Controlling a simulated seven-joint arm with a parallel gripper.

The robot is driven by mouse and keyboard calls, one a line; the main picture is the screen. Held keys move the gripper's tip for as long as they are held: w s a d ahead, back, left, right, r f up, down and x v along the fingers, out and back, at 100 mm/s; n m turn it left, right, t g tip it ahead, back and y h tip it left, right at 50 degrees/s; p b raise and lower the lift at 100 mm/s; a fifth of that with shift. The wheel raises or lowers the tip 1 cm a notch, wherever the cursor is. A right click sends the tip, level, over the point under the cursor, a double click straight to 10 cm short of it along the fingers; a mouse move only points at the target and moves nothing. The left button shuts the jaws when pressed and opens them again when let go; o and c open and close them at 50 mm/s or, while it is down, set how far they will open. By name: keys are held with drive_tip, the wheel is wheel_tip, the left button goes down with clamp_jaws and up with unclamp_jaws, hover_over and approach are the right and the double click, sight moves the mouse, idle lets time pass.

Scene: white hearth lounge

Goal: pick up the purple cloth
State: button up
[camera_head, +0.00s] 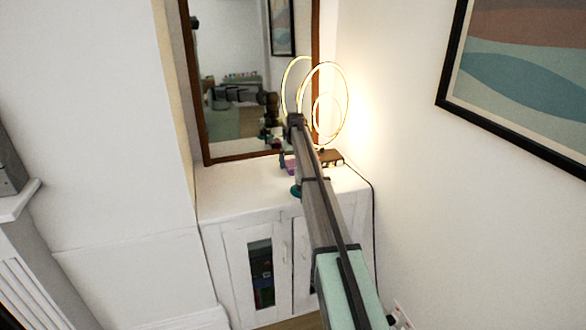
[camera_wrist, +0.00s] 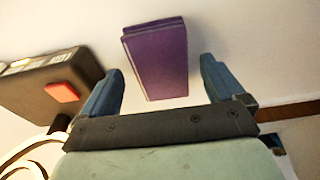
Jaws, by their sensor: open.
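The purple cloth (camera_wrist: 158,60) shows in the wrist view as a flat, folded, block-like shape on a white surface. My gripper (camera_wrist: 161,66) is open, with one blue-grey finger on each side of the cloth and visible gaps between. The cloth's near end reaches into the space between the fingers. I cannot tell how high the fingers are above the surface. In the head view, a small purple patch of the cloth (camera_head: 290,166) shows on the white cabinet top (camera_head: 235,190), mostly hidden by my arm.
A dark box with a red patch (camera_wrist: 50,82) sits close left of the gripper in the wrist view. A lit ring lamp (camera_head: 345,90) stands at the cabinet's back right. A wood-framed mirror (camera_head: 316,40) rises behind. The cabinet top's left side is clear.

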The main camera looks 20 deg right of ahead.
drive_tip(key=shift+f, duration=0.15)
drive_tip(key=c, duration=1.2)
drive_tip(key=shift+c, duration=0.2)
